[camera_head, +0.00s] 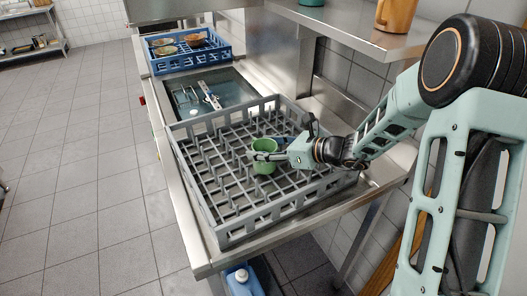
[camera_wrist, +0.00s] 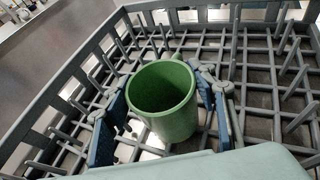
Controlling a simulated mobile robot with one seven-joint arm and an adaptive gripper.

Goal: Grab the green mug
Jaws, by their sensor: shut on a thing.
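The green mug (camera_head: 264,156) is upright inside the grey dish rack (camera_head: 223,232), near its middle. In the wrist view the mug (camera_wrist: 168,112) shows its open, empty mouth, with part of its handle at the far side. My gripper (camera_head: 272,157) reaches in from the right and is shut on the mug. In the wrist view the fingers of my gripper (camera_wrist: 165,118) lie on the left and right sides of the mug. The mug's base is hidden, so I cannot tell whether it touches the rack floor.
The rack stands on a steel counter (camera_head: 205,258) with pegs around the mug. Behind it are a sink (camera_head: 205,95) and a blue rack (camera_head: 183,55) with bowls. A steel shelf (camera_head: 350,32) at upper right bears an orange mug (camera_head: 396,14). A blue-white container (camera_head: 243,281) is below.

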